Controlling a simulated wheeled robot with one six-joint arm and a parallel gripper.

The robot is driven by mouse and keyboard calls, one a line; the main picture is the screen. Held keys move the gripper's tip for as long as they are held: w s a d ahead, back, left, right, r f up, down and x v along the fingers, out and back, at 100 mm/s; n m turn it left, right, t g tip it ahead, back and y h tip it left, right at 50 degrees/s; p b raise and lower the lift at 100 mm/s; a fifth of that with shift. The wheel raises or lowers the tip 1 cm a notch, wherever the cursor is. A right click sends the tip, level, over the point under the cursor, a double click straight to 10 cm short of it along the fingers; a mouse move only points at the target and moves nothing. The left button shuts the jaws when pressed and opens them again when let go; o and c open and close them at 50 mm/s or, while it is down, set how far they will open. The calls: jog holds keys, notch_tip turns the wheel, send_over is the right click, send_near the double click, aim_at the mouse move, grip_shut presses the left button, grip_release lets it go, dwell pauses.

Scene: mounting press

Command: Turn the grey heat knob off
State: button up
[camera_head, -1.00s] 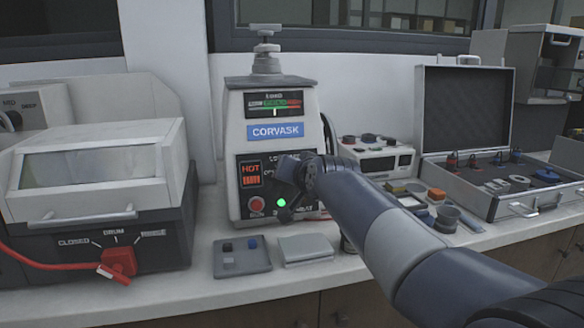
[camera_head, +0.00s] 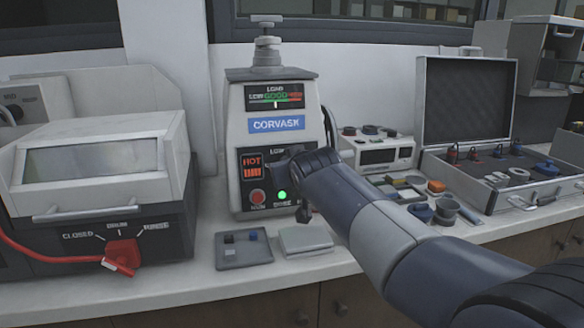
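The Corvask press (camera_head: 240,110) stands upright on the counter, with a blue name plate and a dark control panel. The panel shows a lit orange HOT sign (camera_head: 251,165), a red button (camera_head: 257,197) and a lit green lamp (camera_head: 282,195). My gripper (camera_head: 299,190) is at the right part of this panel. My wrist and forearm reach in from the lower right and cover that area. The grey heat knob is hidden behind my gripper, so contact with it cannot be told. The fingers are too dark and covered to show whether they are open.
A machine with a window and a red lever (camera_head: 123,254) stands left. A small grey tray (camera_head: 243,252) and a pale flat block (camera_head: 306,239) lie before the press. A white device (camera_head: 366,139) and an open case (camera_head: 467,105) stand right, with small parts before them.

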jog(key=shift+f, duration=0.15)
jog(key=o, duration=1)
jog(key=shift+s, duration=0.1)
jog(key=p+v, duration=0.1)
jog(key=v, duration=0.9)
jog(key=shift+s+r, duration=0.25)
jog(key=shift+r, duration=0.05)
jog(key=b+x, duration=0.1)
jog(key=x, duration=1)
jog(key=shift+d, duration=0.1)
jog(key=shift+s, duration=0.2)
